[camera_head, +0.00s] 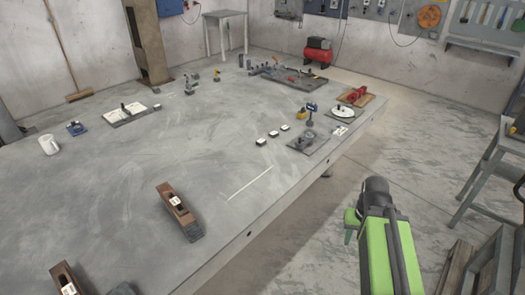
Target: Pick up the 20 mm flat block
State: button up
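Several small dark blocks with white labelled tops stand in a slanting row on the large grey table, right of its middle: a near one (261,142), a middle one (273,134) and a far one (285,128). They are too small to read, so I cannot tell which, if any, is the 20 mm flat block. My green arm (385,250) shows at the lower right, beyond the table's right edge and well apart from the blocks. My gripper cannot be made out.
A dark plate with a round fixture (308,142) stands right of the blocks. A wooden-bodied tool (180,212) lies nearer on the grey table (130,180). A mug (49,145) is far left. Bare tabletop lies left of the blocks. A bench (490,160) stands at right.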

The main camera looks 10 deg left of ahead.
aim_at(273, 133)
jog(key=u, duration=0.7)
jog(key=i, duration=1.75)
jog(key=z, duration=0.1)
jog(key=k, duration=1.7)
jog(key=z, duration=0.95)
jog(key=i, duration=2)
